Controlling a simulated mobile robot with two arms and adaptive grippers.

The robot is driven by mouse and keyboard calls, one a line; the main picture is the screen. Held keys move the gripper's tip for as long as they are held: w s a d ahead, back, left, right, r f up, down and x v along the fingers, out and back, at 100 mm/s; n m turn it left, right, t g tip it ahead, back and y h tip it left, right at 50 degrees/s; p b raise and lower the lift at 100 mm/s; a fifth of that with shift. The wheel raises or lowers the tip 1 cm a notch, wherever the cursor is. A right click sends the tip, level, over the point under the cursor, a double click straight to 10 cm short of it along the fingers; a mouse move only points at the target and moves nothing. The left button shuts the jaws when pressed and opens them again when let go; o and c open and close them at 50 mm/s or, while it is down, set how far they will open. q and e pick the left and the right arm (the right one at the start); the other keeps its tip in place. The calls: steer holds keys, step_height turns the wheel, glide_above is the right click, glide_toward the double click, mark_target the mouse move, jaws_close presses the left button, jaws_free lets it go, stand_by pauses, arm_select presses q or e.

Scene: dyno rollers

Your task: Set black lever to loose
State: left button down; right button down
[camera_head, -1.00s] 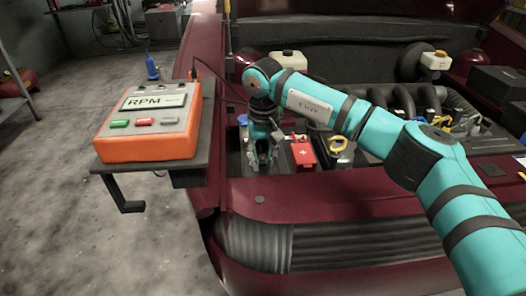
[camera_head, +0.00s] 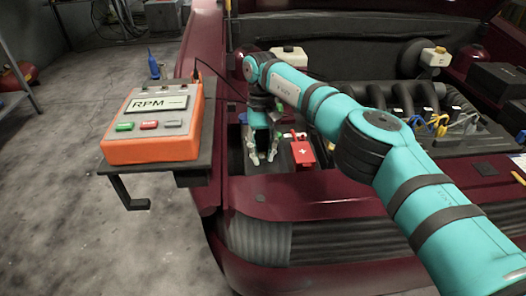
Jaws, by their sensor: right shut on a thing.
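My right gripper (camera_head: 263,158) points down over the left side of the battery area in the engine bay. Its fingers are around a small part there, taken to be the black lever, which is too small and hidden by the fingers to make out. Whether the lever is at loose or tight cannot be told. A red terminal cover (camera_head: 302,153) with a white plus sign stands just right of the gripper, apart from it. My left gripper is not in view.
An orange RPM box (camera_head: 150,149) sits on a dark shelf (camera_head: 190,172) left of the car. The maroon front edge (camera_head: 330,192) of the car lies before the gripper. Dark hoses (camera_head: 402,97) and a white-capped reservoir (camera_head: 290,57) are behind my arm.

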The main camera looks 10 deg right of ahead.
mark_target(263, 160)
stand_by(0.4)
steer(key=c, duration=1.2)
jaws_free()
steer(key=shift+o, duration=0.2)
steer(key=s+v, duration=0.2)
steer(key=v, duration=0.7)
steer(key=shift+r, duration=0.65)
